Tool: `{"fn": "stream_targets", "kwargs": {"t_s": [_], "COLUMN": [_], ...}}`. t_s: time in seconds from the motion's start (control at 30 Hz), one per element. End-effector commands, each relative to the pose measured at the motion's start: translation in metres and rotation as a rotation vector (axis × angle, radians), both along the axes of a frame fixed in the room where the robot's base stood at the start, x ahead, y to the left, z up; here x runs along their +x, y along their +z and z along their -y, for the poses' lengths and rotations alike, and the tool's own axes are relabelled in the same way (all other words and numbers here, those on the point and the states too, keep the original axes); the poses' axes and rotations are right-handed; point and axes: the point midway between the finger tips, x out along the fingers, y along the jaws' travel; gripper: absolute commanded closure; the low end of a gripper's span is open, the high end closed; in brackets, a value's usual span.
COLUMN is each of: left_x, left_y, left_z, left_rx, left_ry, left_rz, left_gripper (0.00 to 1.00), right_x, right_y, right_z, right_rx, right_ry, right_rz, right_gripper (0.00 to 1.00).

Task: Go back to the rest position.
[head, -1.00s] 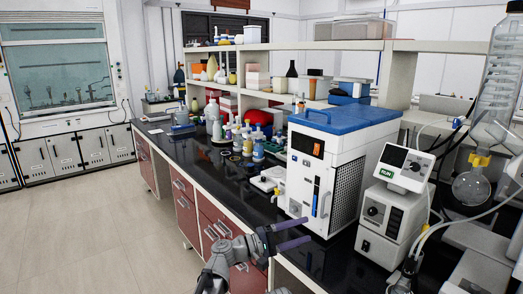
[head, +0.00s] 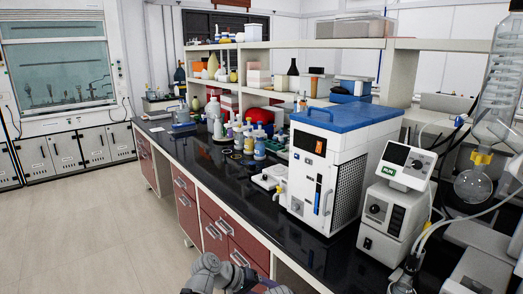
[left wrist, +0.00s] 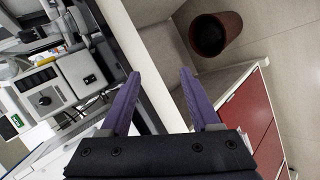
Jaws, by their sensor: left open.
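My left gripper (left wrist: 160,105) is open and empty in the left wrist view, its two purple fingers apart with nothing between them. The left wrist view is tilted and looks past the bench front toward the floor. My right gripper is in neither view.
The black bench (head: 200,160) with red drawers (head: 214,232) carries a blue-lidded white unit (head: 317,165), a white controller (head: 392,215) and several bottles. A brown bin (left wrist: 215,34) stands on the floor. The floor at left (head: 90,235) is clear. A fumehood (head: 60,75) stands behind.

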Motion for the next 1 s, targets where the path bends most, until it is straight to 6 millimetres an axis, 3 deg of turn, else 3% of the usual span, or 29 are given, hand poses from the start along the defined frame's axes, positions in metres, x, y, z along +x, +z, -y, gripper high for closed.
{"fn": "stream_targets", "kwargs": {"t_s": [0.1,0.2,0.4,0.6,1.0], "left_x": [-0.028,-0.043,-0.068,-0.089,-0.126], "left_y": [-0.037,-0.056,-0.075,-0.077,-0.049], "left_z": [-0.051,-0.088,-0.150,-0.196,-0.112], "left_rx": [0.253,0.425,0.682,0.879,0.950], "left_ry": [-0.025,-0.040,-0.057,-0.074,-0.324], "left_rz": [-0.012,-0.027,-0.066,-0.104,-0.078], "left_gripper": [0.37,0.37,0.37,0.37,0.37], "right_x": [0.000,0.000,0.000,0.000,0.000], "right_y": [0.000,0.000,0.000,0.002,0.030], "right_z": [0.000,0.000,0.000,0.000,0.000], "right_rx": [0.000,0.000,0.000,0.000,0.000], "right_ry": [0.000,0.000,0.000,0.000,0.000], "right_rz": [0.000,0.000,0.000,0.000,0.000], "right_gripper": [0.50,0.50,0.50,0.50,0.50]}}
